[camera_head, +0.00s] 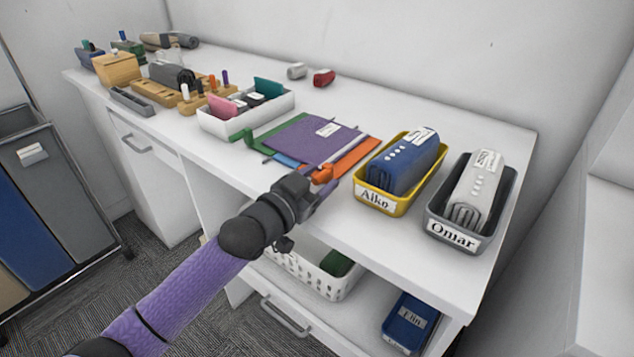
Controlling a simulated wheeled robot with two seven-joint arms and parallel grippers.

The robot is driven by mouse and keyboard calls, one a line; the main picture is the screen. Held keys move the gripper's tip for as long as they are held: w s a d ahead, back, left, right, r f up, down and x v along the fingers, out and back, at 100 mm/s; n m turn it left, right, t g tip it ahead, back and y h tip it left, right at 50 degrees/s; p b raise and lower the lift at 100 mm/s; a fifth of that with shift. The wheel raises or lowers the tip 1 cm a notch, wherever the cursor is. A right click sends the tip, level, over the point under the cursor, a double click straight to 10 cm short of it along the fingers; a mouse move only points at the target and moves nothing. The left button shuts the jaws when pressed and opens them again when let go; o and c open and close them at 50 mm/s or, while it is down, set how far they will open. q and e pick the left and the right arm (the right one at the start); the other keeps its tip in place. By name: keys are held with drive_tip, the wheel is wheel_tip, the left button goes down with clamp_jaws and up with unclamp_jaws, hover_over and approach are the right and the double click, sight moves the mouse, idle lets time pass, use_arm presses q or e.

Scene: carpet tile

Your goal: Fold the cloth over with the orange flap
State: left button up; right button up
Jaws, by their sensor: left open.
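A purple cloth (312,140) with a small white label lies flat on the white desk. Green, blue and orange parts stick out around its edges. The orange flap (355,157) shows along its right side, with an orange tab (322,174) at the front corner. My left gripper (326,187) is open at the desk's front edge, right by this tab. I cannot tell whether it touches the tab. The gripper and wrist hide a little of the cloth's front corner. My right gripper is out of view.
A yellow tray (402,205) marked Aiko and a grey tray (464,242) marked Omar, each with a rolled cloth, stand right of the cloth. A white box (228,126) stands left. Wooden holders fill the far left. A white basket (318,276) sits on the shelf below.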

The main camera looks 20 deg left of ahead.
use_arm(q)
clamp_jaws()
idle(0.5)
idle(0.8)
